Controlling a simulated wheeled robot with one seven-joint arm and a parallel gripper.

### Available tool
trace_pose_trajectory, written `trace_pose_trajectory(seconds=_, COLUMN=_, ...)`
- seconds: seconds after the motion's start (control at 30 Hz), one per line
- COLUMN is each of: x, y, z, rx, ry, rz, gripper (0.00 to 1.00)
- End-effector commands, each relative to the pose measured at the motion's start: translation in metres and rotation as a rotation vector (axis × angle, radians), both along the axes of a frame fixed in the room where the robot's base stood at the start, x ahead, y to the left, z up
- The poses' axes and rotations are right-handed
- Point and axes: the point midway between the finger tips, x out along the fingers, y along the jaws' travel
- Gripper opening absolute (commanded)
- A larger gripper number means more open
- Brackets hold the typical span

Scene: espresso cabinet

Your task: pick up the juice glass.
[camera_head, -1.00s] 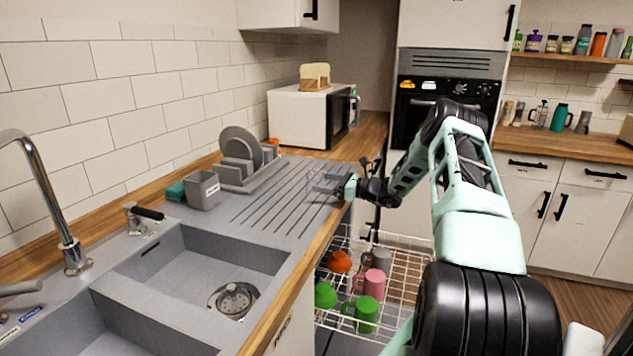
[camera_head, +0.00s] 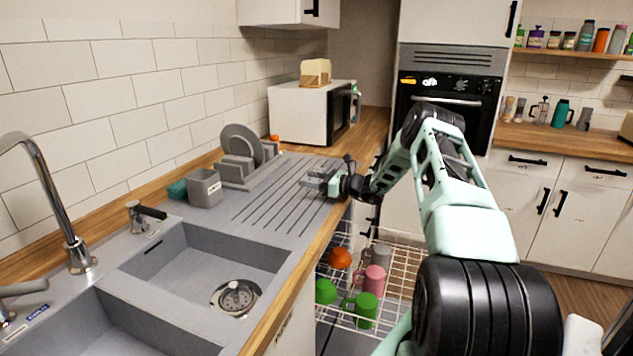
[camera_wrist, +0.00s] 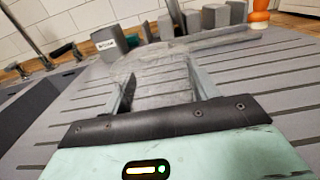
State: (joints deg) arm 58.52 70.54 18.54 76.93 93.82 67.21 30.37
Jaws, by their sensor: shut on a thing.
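The juice glass (camera_wrist: 160,78) is clear and hard to make out; in the wrist view its faint shape fills the space between my two fingers. My gripper (camera_wrist: 160,88) is shut on it, with one finger on each side. In the head view my gripper (camera_head: 316,180) is low over the ribbed drainboard (camera_head: 270,205), near the counter's right edge. The glass is too faint there to tell whether it touches the drainboard.
A grey dish rack with plates (camera_head: 245,160) and a grey holder (camera_head: 205,188) stand to the left. The sink (camera_head: 205,265) lies nearer. An open dishwasher rack (camera_head: 395,265) with coloured mugs is below right. A microwave (camera_head: 310,115) stands behind.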

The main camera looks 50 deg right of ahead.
Motion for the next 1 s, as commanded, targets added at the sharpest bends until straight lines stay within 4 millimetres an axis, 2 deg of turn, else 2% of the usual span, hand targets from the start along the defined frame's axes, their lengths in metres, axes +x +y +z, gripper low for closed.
trace_pose_trajectory(seconds=0.17, x=0.0, y=0.0, z=0.003, rx=0.0, ry=-0.002, rz=0.0, gripper=0.3)
trace_pose_trajectory(seconds=0.27, x=0.0, y=-0.001, z=0.014, rx=-0.003, ry=-0.003, rz=0.0, gripper=0.3)
trace_pose_trajectory(seconds=0.53, x=0.0, y=-0.001, z=0.066, rx=-0.004, ry=-0.004, rz=-0.001, gripper=0.3)
trace_pose_trajectory(seconds=0.7, x=0.0, y=0.0, z=0.09, rx=-0.002, ry=-0.003, rz=0.0, gripper=0.3)
trace_pose_trajectory(seconds=0.83, x=0.0, y=0.0, z=0.096, rx=0.0, ry=-0.001, rz=0.0, gripper=0.3)
trace_pose_trajectory(seconds=1.0, x=0.0, y=0.0, z=0.088, rx=0.001, ry=-0.001, rz=0.0, gripper=0.3)
